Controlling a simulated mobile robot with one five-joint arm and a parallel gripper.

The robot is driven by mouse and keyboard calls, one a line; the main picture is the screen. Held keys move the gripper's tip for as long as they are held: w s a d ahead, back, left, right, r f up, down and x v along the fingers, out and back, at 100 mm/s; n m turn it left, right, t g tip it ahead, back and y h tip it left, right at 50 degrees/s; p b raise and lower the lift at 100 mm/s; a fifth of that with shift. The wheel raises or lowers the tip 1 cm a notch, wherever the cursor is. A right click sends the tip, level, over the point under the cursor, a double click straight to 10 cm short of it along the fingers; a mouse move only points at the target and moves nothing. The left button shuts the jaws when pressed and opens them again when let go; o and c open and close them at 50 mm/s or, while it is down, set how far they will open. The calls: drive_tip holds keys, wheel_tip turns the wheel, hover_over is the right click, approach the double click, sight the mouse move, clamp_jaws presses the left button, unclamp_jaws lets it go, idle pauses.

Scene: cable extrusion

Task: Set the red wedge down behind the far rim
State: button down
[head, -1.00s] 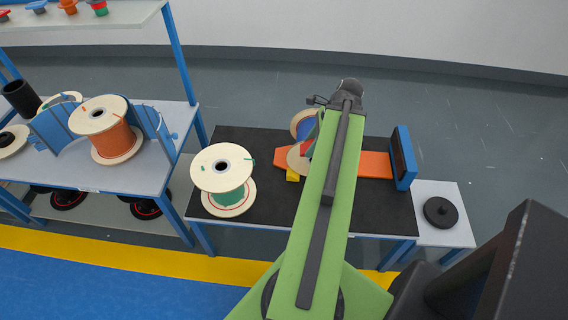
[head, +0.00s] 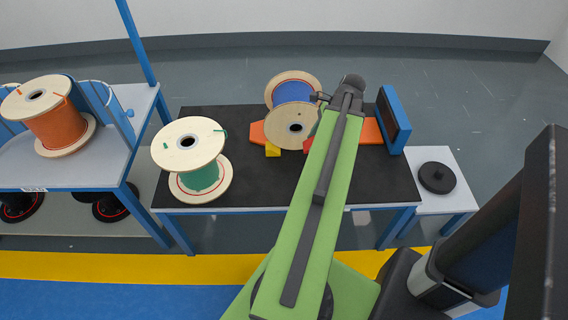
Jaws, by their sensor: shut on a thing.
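The spool with blue cable (head: 292,96) lies on its side on the black-topped bench, on an orange base (head: 257,133). Its near rim (head: 290,126) faces me, and its far rim (head: 291,77) shows behind the blue winding. A yellow wedge (head: 272,149) sits at the near rim's lower left. My gripper (head: 315,128) is by the spool's right side, mostly hidden behind my green arm. A small red sliver, the red wedge (head: 308,144), shows at the arm's left edge beside the near rim. The fingertips are hidden.
A spool with green cable (head: 201,178) stands upright on the left of the bench (head: 240,184). A blue upright plate (head: 394,119) stands at the right end. A side table (head: 433,201) holds a black disc (head: 437,177). A shelf at left holds an orange spool (head: 57,125).

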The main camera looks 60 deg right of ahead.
drive_tip(key=f, duration=0.1)
drive_tip(key=s+f+b, duration=0.1)
drive_tip(key=d+f, duration=0.1)
drive_tip(key=shift+s+f, duration=0.2)
drive_tip(key=shift+s, duration=0.1)
drive_tip(key=b, duration=0.7)
hover_over(283, 164)
drive_tip(key=s+d, duration=0.1)
wheel_tip(283, 164, down, 7)
drive_tip(key=shift+s+d+r, duration=0.1)
drive_tip(key=shift+s+d, duration=0.05)
wheel_tip(283, 164, down, 4)
drive_tip(key=b, duration=0.4)
drive_tip(key=shift+f+b, duration=0.25)
drive_tip(key=shift+b, duration=0.15)
drive_tip(key=shift+r, duration=0.25)
drive_tip(key=shift+f, duration=0.25)
drive_tip(key=c, duration=0.7)
unclamp_jaws()
drive_tip(key=shift+r, duration=0.1)
